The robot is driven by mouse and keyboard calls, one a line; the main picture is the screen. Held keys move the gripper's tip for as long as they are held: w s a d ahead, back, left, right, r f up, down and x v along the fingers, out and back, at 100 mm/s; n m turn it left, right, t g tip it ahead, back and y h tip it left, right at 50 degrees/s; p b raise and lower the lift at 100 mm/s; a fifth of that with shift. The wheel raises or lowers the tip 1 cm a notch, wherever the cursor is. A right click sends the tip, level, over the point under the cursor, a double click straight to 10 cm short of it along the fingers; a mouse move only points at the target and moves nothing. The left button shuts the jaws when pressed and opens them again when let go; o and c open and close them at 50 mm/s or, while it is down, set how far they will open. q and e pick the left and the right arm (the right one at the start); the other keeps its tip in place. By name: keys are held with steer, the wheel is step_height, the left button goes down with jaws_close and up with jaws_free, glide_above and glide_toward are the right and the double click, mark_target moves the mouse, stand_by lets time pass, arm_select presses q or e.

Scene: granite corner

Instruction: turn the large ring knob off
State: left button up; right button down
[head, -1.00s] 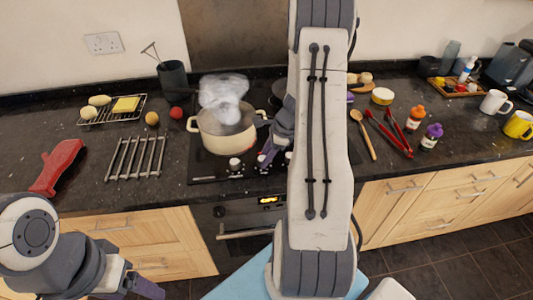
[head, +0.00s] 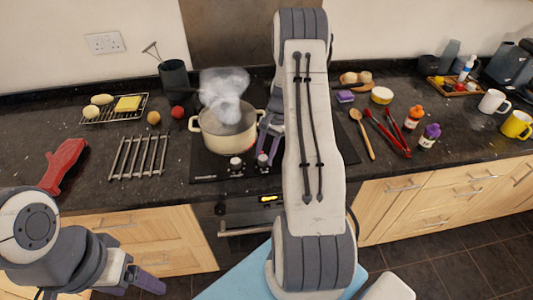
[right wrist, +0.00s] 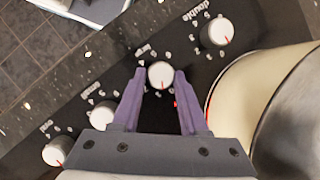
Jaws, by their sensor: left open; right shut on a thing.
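Several white knobs with red pointer lines sit in a row along the hob's front edge. My right gripper (right wrist: 160,82) has its purple fingers shut on one white knob (right wrist: 160,75) in the right wrist view, one finger on each side. The red line on this knob points toward the gripper, and its label is partly hidden. A knob by the word "double" (right wrist: 216,33) is to its upper right. In the head view my right gripper (head: 267,155) is at the hob's front, partly behind my arm. My left gripper (head: 146,281) is open and empty at the lower left.
A steaming cream pot (head: 228,128) stands on the hob close behind the knobs. Two other knobs (right wrist: 102,115) (right wrist: 57,150) lie to the lower left in the wrist view. A red light shows near the held knob. A metal rack (head: 138,156) lies left of the hob.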

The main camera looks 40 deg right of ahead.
steer(key=n, duration=0.2)
steer(key=n+g, duration=0.1)
steer(key=n, duration=0.1)
steer(key=n+g, duration=0.1)
steer(key=shift+s+a+f+n+h, duration=0.1)
steer(key=shift+a+n+h, duration=0.15)
steer(key=shift+n+h, duration=0.15)
stand_by(0.4)
steer(key=shift+c, duration=2.2)
jaws_free()
